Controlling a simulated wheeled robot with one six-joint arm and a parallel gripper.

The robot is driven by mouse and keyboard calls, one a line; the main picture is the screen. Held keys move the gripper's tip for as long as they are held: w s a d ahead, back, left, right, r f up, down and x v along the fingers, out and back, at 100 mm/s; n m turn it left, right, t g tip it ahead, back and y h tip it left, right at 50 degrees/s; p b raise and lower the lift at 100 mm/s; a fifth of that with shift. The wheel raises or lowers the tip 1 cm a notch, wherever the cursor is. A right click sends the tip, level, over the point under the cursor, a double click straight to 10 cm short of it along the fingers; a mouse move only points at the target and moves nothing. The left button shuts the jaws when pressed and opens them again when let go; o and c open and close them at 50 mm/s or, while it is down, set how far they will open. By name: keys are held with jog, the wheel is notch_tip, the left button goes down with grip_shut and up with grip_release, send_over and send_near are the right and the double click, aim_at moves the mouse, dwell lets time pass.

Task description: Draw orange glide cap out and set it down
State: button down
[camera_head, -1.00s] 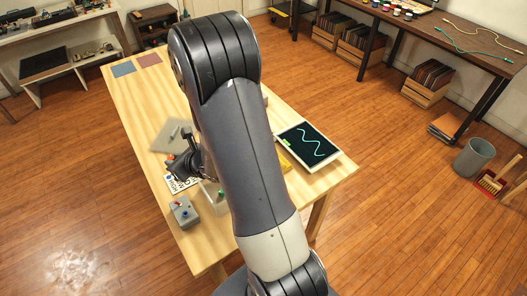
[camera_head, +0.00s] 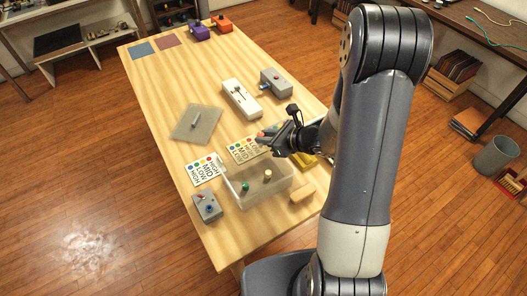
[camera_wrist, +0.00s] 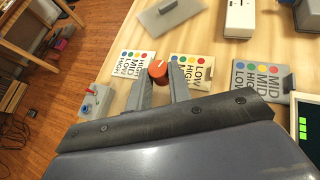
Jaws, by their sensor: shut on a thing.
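My gripper (camera_wrist: 158,88) is shut on a round orange cap (camera_wrist: 158,70) with a pale line on its top. The cap sits between the fingertips, and in the wrist view it appears between two cards. In the head view my gripper (camera_head: 268,139) is over the middle of the table, beside a HIGH/MID/LOW card (camera_head: 243,150); the cap cannot be made out clearly there. A white slider device (camera_head: 241,98) stands behind, with a grey box (camera_head: 276,82) to its right. Which device the cap came from cannot be told.
A clear bin (camera_head: 268,197) holds a green cap (camera_head: 245,187) and a tan piece (camera_head: 267,176). Nearby are another card (camera_head: 202,170), a grey knob box (camera_head: 207,208), a grey handled plate (camera_head: 186,123) and a wooden block (camera_head: 302,193).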

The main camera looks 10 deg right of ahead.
jog(key=s+a+f+n+g+y+b, duration=0.2)
jog(key=s+f+n+g+b, duration=0.1)
jog(key=f, duration=0.4)
jog(key=shift+s+f+n+g+b, duration=0.35)
jog(key=shift+s+n+b, duration=0.15)
jog(key=shift+s, duration=0.25)
jog(key=c, duration=1.2)
grip_release()
jog(key=v, duration=1)
jog(key=shift+s+d+r, duration=0.15)
jog(key=shift+s+d, duration=0.05)
jog(key=shift+d, duration=0.1)
